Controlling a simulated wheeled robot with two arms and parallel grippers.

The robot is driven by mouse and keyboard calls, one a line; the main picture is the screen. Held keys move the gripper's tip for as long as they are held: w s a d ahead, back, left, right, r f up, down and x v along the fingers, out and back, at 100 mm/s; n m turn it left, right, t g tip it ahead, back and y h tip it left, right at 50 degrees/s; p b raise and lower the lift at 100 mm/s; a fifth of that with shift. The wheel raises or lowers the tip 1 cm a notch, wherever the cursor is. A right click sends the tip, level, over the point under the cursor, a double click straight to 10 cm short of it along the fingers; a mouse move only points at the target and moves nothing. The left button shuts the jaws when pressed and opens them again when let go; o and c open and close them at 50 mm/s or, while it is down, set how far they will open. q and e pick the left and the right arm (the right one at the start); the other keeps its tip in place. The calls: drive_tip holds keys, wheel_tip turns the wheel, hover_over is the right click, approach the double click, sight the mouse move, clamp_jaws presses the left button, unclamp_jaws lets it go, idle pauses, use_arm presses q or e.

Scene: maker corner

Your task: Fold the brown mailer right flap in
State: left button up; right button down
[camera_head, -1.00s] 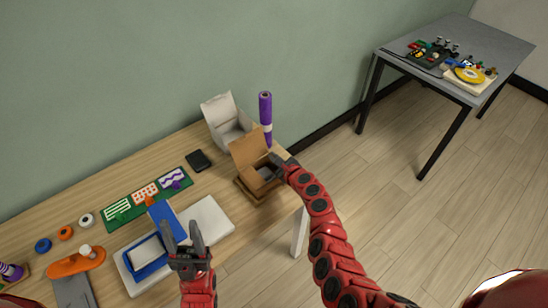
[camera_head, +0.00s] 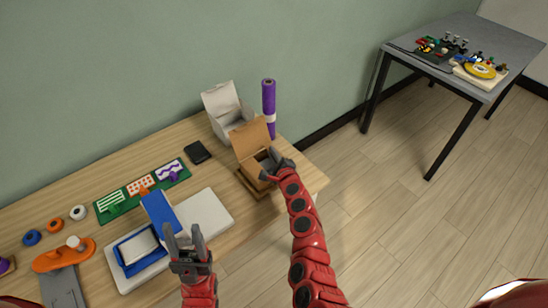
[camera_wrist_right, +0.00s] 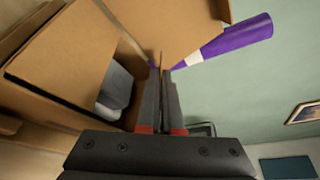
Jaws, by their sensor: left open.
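The brown mailer (camera_head: 251,145) stands open on the wooden table, with its back lid upright. In the right wrist view its open body (camera_wrist_right: 62,60) is on the left, and a grey-white item (camera_wrist_right: 115,88) shows inside. My right gripper (camera_head: 276,164) is at the mailer's right side. In the wrist view its fingers (camera_wrist_right: 161,76) are close together, with a thin brown edge, seemingly the right flap (camera_wrist_right: 161,58), between their tips. Most of that flap is hidden. My left gripper (camera_head: 184,240) is open and empty, above the front of the table near a blue box.
A white open box (camera_head: 224,108) and a purple roll (camera_head: 269,100) stand behind the mailer. A black phone-like item (camera_head: 197,152), a green board (camera_head: 110,206) and a blue box (camera_head: 158,212) lie to the left. A grey side table (camera_head: 480,45) stands far right.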

drive_tip(key=shift+a+f+n+b, duration=0.1)
drive_tip(key=shift+f+n+b, duration=0.05)
drive_tip(key=shift+n+b, duration=0.3)
drive_tip(key=c, duration=1.1)
unclamp_jaws()
drive_tip(key=shift+s, duration=0.1)
drive_tip(key=b+v, duration=0.1)
drive_tip(key=v, duration=1.6)
drive_tip(key=shift+s+f, duration=0.15)
drive_tip(key=shift+s, duration=0.1)
drive_tip(key=shift+a, duration=0.1)
